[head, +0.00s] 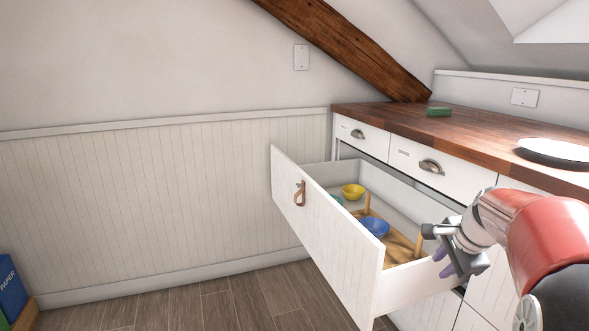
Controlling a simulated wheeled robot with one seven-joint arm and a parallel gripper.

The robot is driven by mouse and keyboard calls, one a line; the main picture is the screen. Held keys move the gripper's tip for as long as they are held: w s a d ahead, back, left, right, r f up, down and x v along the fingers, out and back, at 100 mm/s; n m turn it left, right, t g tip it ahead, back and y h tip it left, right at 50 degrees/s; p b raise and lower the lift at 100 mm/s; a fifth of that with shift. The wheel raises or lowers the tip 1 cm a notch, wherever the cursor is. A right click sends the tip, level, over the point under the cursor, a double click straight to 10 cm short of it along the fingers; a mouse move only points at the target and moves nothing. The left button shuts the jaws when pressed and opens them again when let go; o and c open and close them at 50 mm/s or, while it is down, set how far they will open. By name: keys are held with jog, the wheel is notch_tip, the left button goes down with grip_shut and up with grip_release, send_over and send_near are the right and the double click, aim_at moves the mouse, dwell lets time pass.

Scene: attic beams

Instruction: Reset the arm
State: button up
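My gripper (443,262) is at the right, over the right side of an open drawer (325,233). Its two purple fingertips show a small gap between them, with nothing visible held. The red and grey arm comes in from the right edge. The drawer has a white front with a brown loop handle (299,193). Inside it are a yellow bowl (353,191), a blue bowl (374,227) and wooden dividers or pegs. The gripper and arm hide the drawer's right end.
A wooden countertop (465,130) above holds a green block (438,112) and a white plate (556,152). Closed drawers with cup handles (431,166) lie under it. A box with a blue item marked PAPER (10,287) stands at lower left. The floor (215,305) between is clear.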

jog(key=s+a+r+n, duration=0.2)
jog(key=s+a+n, duration=0.6)
jog(key=s+a, duration=0.3)
jog(key=s+a+f+n, duration=0.2)
jog(key=s+a+n, duration=0.1)
jog(key=s, duration=0.3)
jog(key=s+a+f+n, duration=0.2)
jog(key=s+a+n, duration=0.1)
jog(key=s+n, duration=0.2)
jog(key=s, duration=0.2)
jog(key=shift+s+n+h, duration=0.3)
jog(key=shift+n, duration=0.1)
